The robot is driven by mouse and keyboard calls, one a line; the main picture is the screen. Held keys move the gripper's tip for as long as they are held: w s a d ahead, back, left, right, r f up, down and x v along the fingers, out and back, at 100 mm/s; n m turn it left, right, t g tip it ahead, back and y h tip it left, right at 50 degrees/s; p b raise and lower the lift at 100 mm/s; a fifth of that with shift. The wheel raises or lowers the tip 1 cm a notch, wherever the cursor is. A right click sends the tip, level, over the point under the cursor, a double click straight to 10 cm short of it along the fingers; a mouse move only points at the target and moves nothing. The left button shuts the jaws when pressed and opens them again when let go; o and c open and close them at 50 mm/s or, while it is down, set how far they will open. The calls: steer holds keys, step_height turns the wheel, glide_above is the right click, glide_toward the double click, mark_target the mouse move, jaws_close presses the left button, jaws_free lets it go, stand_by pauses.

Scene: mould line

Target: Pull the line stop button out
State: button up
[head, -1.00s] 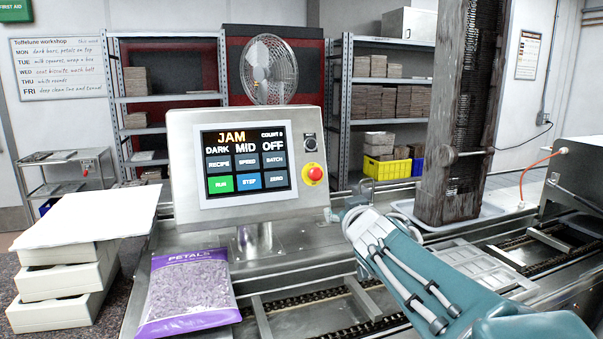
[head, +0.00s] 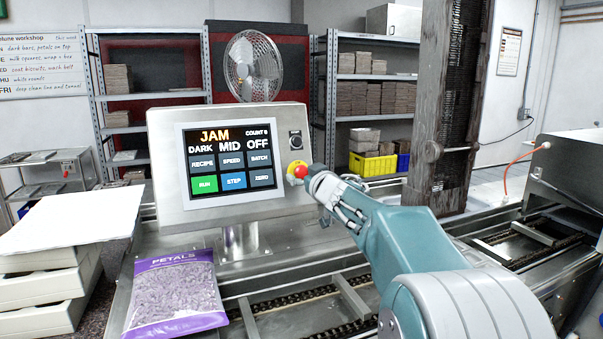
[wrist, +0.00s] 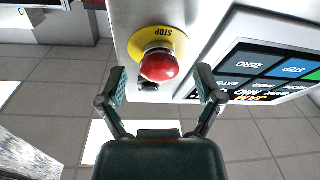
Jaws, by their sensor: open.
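The line stop button is a red round knob (head: 301,171) on a yellow disc, at the right edge of the grey control panel (head: 170,210). In the wrist view the red knob (wrist: 159,66) stands out from its yellow collar marked STOP, on a short silver stem. My gripper (wrist: 161,84) is open, with one finger on each side of the knob and a gap to both. In the head view my gripper (head: 318,184) is just right of the button, its fingers partly hidden by the wrist.
The panel's screen (head: 233,157) reads JAM. A key switch (head: 296,140) sits above the button. A purple petals bag (head: 175,292) lies below the panel, and white trays (head: 45,290) are stacked at left. A conveyor runs beneath my arm.

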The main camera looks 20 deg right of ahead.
steer(key=shift+w, duration=0.65)
jaws_close()
steer(key=shift+s+r, duration=0.15)
steer(key=shift+s, duration=0.35)
jaws_free()
